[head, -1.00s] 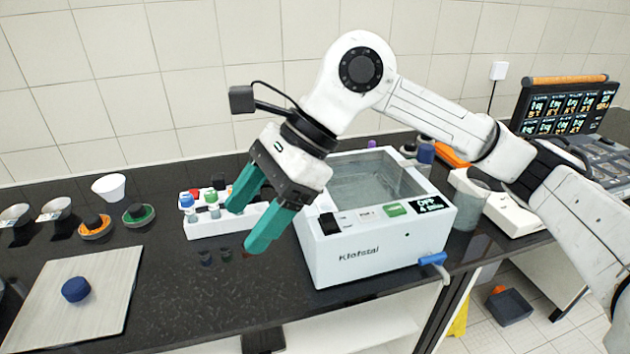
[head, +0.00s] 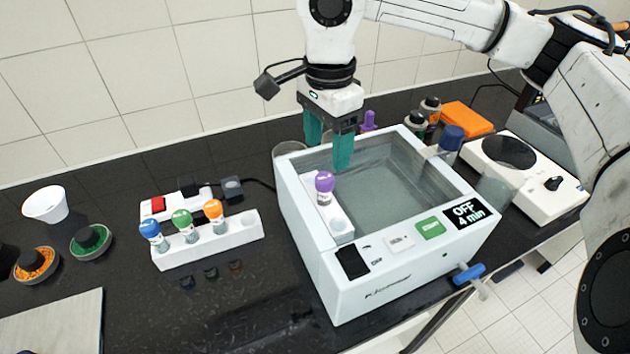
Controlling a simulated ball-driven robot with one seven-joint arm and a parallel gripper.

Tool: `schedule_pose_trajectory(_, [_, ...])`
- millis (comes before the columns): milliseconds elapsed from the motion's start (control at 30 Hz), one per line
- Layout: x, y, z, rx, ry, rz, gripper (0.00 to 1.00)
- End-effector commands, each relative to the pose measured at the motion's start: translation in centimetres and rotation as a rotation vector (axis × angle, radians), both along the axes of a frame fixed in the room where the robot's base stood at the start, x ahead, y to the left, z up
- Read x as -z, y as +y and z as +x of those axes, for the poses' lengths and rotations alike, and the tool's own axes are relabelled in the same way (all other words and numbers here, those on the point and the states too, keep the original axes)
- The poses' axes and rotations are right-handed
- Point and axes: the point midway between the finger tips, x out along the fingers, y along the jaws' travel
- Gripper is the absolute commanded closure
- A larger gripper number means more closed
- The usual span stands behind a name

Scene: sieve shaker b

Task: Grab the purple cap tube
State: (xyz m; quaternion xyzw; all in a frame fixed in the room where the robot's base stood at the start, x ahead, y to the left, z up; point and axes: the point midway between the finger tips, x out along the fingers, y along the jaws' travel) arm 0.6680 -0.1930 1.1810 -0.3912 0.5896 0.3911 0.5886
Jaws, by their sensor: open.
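The purple cap tube (head: 324,188) stands upright in a small white rack inside the left end of the water bath (head: 372,286). Its purple cap is on top, and its lower part is partly hidden by the rack. My gripper (head: 329,148) points down with its teal fingers apart and nothing between them. In the picture it is just above the purple cap, over the back left part of the bath. It does not touch the tube; its exact height above the cap is hard to tell.
A white rack (head: 210,243) with blue, green and orange cap tubes stands left of the bath. Behind the bath is another purple item (head: 369,121). A blue-capped object (head: 451,139) is at the bath's right rim. A white hotplate device (head: 530,170) stands at the right.

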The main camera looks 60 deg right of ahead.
Motion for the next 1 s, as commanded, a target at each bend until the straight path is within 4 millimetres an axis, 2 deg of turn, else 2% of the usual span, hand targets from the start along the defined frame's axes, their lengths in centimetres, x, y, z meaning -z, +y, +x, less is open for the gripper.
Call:
schedule_pose_trajectory(300, [4.2,0.0,-0.1,0.000,0.002,0.004,0.33])
schedule_pose_trajectory(567, [5.9,0.0,0.0,0.000,0.001,0.004,0.33])
schedule_pose_trajectory(833, [9.4,0.0,0.0,0.001,0.002,0.005,0.33])
schedule_pose_trajectory(1000, [10.6,-0.1,0.0,0.000,0.000,0.002,0.33])
